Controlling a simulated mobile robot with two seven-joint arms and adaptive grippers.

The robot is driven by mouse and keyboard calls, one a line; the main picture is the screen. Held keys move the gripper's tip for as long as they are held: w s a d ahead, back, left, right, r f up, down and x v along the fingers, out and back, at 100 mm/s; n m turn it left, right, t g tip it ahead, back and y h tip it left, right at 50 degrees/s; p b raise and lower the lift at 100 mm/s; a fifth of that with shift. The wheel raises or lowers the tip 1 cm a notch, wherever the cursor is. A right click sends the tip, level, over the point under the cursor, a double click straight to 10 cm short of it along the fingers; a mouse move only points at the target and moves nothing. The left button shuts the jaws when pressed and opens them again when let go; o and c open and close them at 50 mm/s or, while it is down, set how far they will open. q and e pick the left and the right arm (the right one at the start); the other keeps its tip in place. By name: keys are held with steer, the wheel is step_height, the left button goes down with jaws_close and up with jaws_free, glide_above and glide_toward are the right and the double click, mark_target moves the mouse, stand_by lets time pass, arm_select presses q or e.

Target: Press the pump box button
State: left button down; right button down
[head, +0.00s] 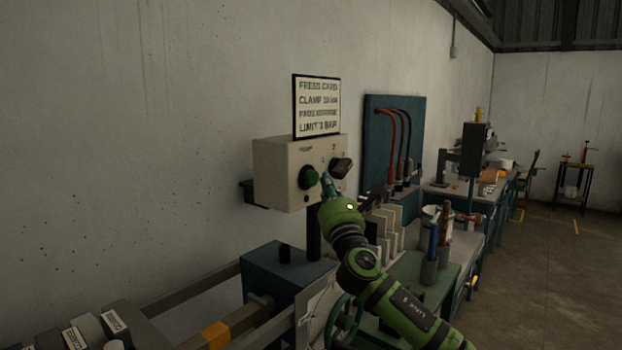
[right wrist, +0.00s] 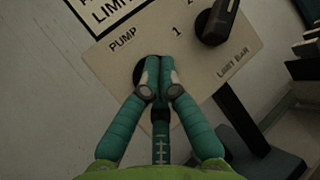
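The pump box (head: 277,172) is a beige box on the wall, with a green round button (head: 309,177) on its front under the label PUMP. A black selector knob (head: 341,167) sits to the right of the button. My right gripper (head: 328,184) is just in front of the box, beside the button in the head view. In the right wrist view its teal fingers (right wrist: 152,72) are together, with nothing seen between them. They cover most of the button, and only a dark rim (right wrist: 138,72) shows. I cannot tell whether the fingertips touch it. My left gripper is not in view.
A sign (head: 317,104) stands on top of the box. A blue machine block (head: 287,268) and a handwheel (head: 345,318) lie below. A blue panel with hoses (head: 394,135) and cluttered benches (head: 462,190) extend to the right. Open floor (head: 560,270) lies at far right.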

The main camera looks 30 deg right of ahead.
steer(key=shift+w, duration=0.15)
stand_by(0.3)
steer(key=shift+w+a, duration=0.2)
steer(key=shift+w, duration=0.1)
steer(key=shift+w+a, duration=0.2)
steer(key=shift+w, duration=0.3)
stand_by(0.7)
steer(key=shift+s, duration=0.1)
steer(key=shift+s+d, duration=0.4)
steer(key=shift+s, duration=0.45)
steer(key=shift+p, duration=0.3)
steer(key=shift+s+d, duration=0.4)
steer(key=shift+s, duration=0.5)
steer(key=shift+s+d, duration=0.35)
steer(key=shift+s, duration=0.6)
steer(key=shift+s+d, duration=0.4)
steer(key=shift+s, duration=0.5)
